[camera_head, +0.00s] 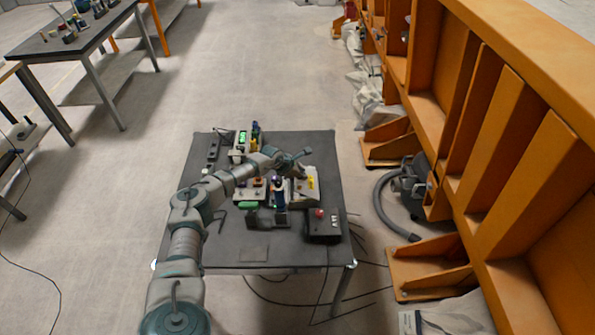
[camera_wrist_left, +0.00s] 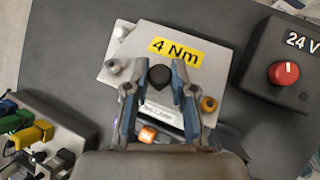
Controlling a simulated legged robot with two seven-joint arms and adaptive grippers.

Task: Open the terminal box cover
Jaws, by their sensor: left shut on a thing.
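The terminal box (camera_head: 306,192) is a pale grey box on the dark table, with a yellow label on its cover. In the left wrist view its cover (camera_wrist_left: 120,68) shows close up, with a "4 Nm" label, a black knob (camera_wrist_left: 160,77) and a screw at some corners. My left gripper (camera_wrist_left: 160,85) has one finger on each side of the black knob and is shut on it. In the head view my left gripper (camera_head: 302,170) is over the box and partly hides it. The cover's lower part is hidden behind the fingers. My right gripper is not in view.
A dark "24 V" box (camera_wrist_left: 285,70) with a red knob (camera_wrist_left: 284,73) stands close to the right. A connector block (camera_wrist_left: 45,140) with coloured plugs is at lower left. The table's (camera_head: 215,250) front left is mostly clear. An orange frame (camera_head: 480,110) stands right of the table.

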